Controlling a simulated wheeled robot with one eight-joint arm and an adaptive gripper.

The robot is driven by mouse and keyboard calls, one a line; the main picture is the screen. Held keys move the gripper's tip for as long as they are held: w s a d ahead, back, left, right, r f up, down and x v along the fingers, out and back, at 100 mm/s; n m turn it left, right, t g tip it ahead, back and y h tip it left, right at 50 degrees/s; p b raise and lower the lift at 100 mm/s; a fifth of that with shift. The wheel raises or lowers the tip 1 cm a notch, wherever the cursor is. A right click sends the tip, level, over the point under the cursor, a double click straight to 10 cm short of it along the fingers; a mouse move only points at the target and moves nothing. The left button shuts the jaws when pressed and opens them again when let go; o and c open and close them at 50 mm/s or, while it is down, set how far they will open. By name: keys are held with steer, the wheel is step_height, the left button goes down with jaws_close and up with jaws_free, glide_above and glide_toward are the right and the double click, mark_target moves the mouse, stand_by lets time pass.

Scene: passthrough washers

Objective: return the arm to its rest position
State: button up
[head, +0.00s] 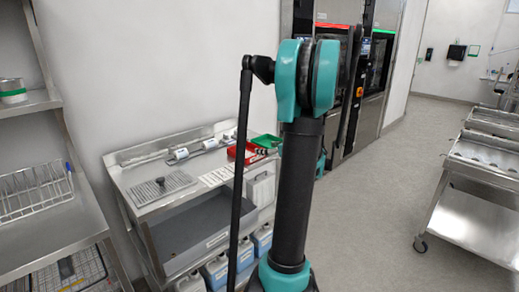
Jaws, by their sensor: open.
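My arm (301,190) stands upright in the middle of the head view, with a thick black link and a teal joint (291,80) at its top. A thin black bar (240,175) hangs down beside it on the left. My gripper does not show in this view, so what it holds or touches cannot be seen.
A steel sink counter (150,180) with a red tray (241,153) and a green tray (266,141) stands behind my arm to the left. Steel shelves (70,225) are at far left. Washers (372,80) stand at the back. A steel cart (480,215) is at right; the floor (375,200) between is clear.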

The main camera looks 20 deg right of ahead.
steer(key=s+a+f+n+g, duration=0.35)
steer(key=s+a+n, duration=0.4)
steer(key=a, duration=0.25)
steer(key=s+a+f+n+g, duration=0.35)
steer(key=s+a+n, duration=0.25)
steer(key=a+n, duration=0.3)
steer(key=s+a+f+n+g+h, duration=0.1)
steer(key=s+a+f+n+h, duration=0.1)
steer(key=s+f+n, duration=0.2)
steer(key=s+a+f+n+g+h, duration=0.1)
steer(key=s+a+f+n+h, duration=0.2)
steer(key=s+n, duration=0.8)
steer(key=shift+s+f, duration=0.65)
steer(key=shift+f, duration=0.3)
